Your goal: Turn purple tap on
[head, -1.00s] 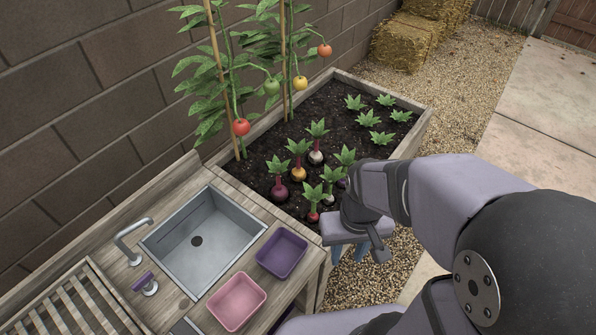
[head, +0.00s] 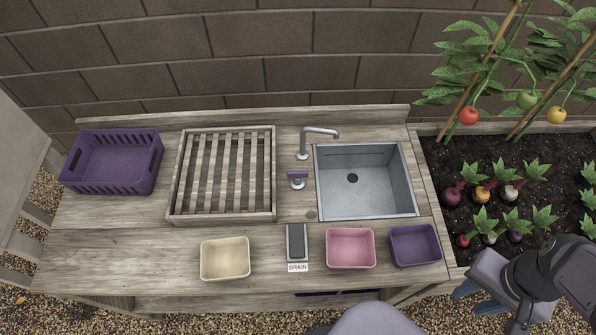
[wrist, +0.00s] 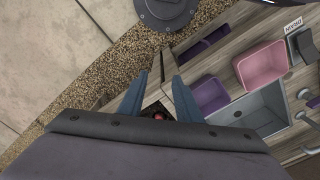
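The tap with a purple handle (head: 297,177) stands on the wooden counter, left of the sink, in the head view. Its grey spout (head: 319,133) bends over the back left of the metal sink (head: 352,179). No water shows in the sink. My gripper (head: 478,298) is at the lower right of the head view, in front of the vegetable bed and far from the tap. In the wrist view my gripper (wrist: 159,87) has its two blue fingers apart with nothing held between them. The sink also shows in the wrist view (wrist: 250,109).
A pink tub (head: 350,248), a purple tub (head: 414,245) and a cream tub (head: 225,259) line the counter front. A dark pedal labelled DRAIN (head: 297,243) lies between them. A slatted rack (head: 270,180) and purple crate (head: 111,162) stand left. Vegetables grow at right.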

